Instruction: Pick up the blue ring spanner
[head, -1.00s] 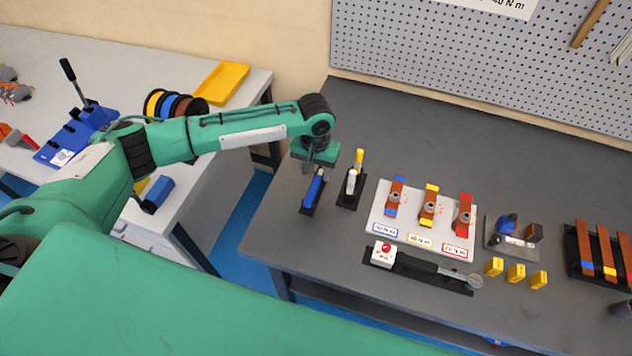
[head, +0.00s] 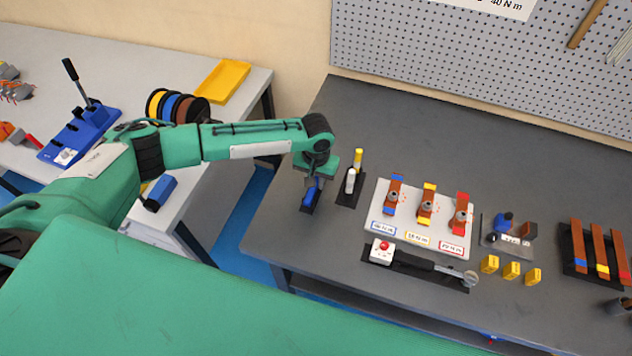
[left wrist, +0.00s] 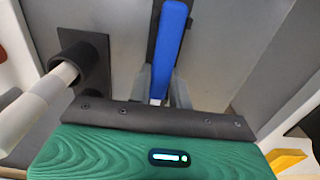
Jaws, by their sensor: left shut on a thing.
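The blue ring spanner (head: 310,193) is at the left end of the dark grey bench, at its black holder (head: 306,208). My left gripper (head: 314,182) is over it, pointing down, and shut on its blue handle; the gripper hides much of the spanner in the head view. In the left wrist view the blue handle (left wrist: 169,45) runs up from between the grey fingers (left wrist: 160,85). I cannot tell whether the spanner is clear of its holder. My right gripper is not in view.
A white and yellow tool (head: 352,178) stands in a black holder just right of my gripper. A white board (head: 405,240) with several copper bars lies further right. A torque wrench (head: 425,268) lies in front. The bench's back area is clear.

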